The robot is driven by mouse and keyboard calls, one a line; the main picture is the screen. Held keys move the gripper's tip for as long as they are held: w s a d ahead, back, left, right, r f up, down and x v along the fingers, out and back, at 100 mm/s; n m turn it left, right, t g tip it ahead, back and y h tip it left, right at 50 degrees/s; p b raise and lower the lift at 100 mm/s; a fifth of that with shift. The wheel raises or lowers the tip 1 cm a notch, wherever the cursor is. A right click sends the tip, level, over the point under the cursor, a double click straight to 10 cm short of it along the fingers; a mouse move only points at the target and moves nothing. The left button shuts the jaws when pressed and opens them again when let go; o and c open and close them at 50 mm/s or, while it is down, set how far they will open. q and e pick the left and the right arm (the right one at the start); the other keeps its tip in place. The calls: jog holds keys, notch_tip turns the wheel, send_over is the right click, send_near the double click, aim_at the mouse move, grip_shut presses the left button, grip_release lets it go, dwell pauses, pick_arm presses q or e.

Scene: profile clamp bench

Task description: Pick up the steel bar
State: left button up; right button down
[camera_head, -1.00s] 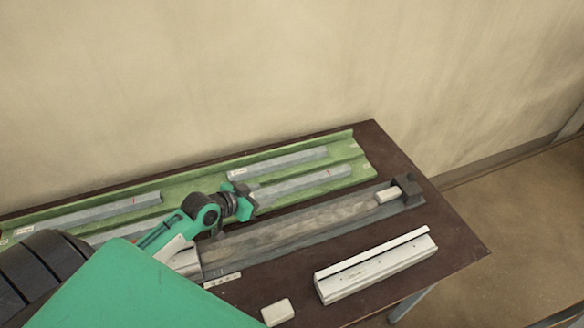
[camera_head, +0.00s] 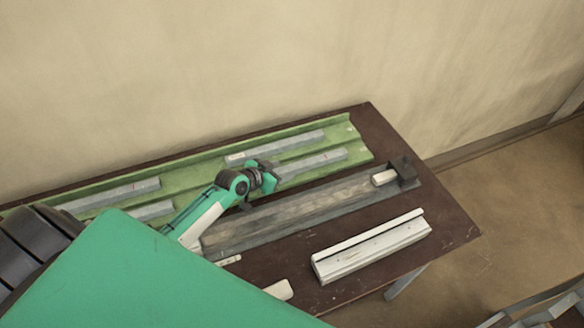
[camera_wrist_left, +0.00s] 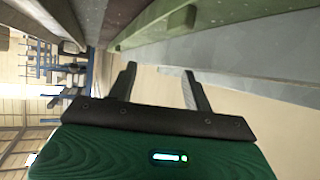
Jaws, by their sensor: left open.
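Several grey steel bars lie in the green tray in the head view: a back bar (camera_head: 290,144), a front bar (camera_head: 315,163), and two at the left, one behind (camera_head: 112,194) and one in front (camera_head: 152,211). I cannot tell which one the task names. My left gripper (camera_head: 263,178) is at the left end of the front right bar and hides part of it. In the left wrist view the left gripper (camera_wrist_left: 160,80) has its two fingers apart, with nothing seen between them. A long grey surface (camera_wrist_left: 250,62) is close beyond them. My right gripper is not in view.
The green tray (camera_head: 363,152) lies along the back of the brown table (camera_head: 450,235). In front are a grey channel (camera_head: 300,207) with a dark end block (camera_head: 403,170), a pale profile block (camera_head: 370,247) and a small pale block (camera_head: 279,289). A wall stands behind.

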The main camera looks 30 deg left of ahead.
aim_at(289, 169)
pick_arm(q)
jog(key=x, duration=0.4)
jog(key=shift+w+d, duration=0.1)
grip_shut()
